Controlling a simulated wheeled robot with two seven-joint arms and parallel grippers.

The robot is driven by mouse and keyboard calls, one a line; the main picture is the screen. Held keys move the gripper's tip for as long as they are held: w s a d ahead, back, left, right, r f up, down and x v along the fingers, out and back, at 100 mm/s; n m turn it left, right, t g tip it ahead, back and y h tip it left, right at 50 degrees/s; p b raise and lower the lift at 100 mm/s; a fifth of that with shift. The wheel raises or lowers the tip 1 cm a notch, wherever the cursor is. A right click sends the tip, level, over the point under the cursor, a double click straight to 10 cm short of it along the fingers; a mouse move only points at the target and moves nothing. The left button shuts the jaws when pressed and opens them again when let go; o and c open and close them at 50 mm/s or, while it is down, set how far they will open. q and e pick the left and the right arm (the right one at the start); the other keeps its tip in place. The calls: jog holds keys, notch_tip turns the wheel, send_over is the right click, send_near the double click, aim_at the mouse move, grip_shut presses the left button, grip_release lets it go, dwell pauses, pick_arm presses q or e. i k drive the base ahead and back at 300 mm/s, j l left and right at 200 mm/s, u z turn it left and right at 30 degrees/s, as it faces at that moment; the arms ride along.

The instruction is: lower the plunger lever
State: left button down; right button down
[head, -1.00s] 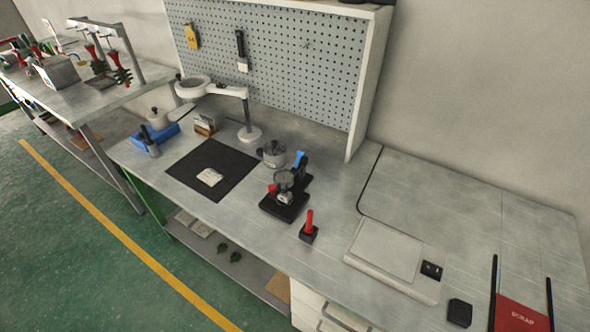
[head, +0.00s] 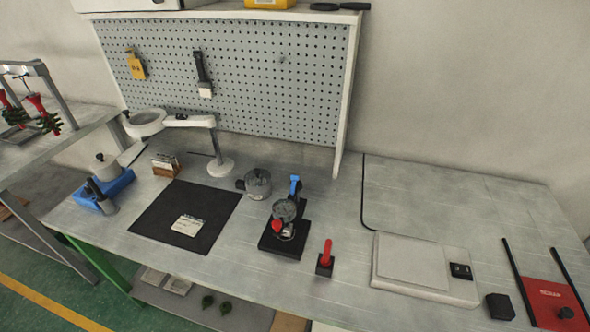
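The small wax injector press (head: 284,226) stands on a black base on the workbench, right of the black mat. It has a grey round part on top and a red knob (head: 277,226) at its front. A blue-tipped lever (head: 295,186) sticks up at its back and looks raised. I cannot tell for sure that this is the plunger lever. Neither of my grippers is in the head view.
A metal pot (head: 258,184) stands close behind the press. A red-handled tool (head: 327,258) in a black block stands to its right. A black mat (head: 150,215), a magnifier lamp (head: 222,168) and a blue tray (head: 118,186) are left. A white flat device (head: 400,285) lies right.

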aim_at(294, 178)
jog(key=j+z, duration=0.3)
jog(key=j, duration=0.2)
jog(key=j+z, duration=0.3)
jog(key=j, duration=0.2)
jog(key=j+z, duration=0.3)
jog(key=j, duration=0.15)
jog(key=k+j+z, duration=0.15)
jog(key=j+z, duration=0.15)
jog(key=j, duration=0.15)
jog(key=k+j+z, duration=0.15)
jog(key=j+z, duration=0.15)
jog(key=j, duration=0.15)
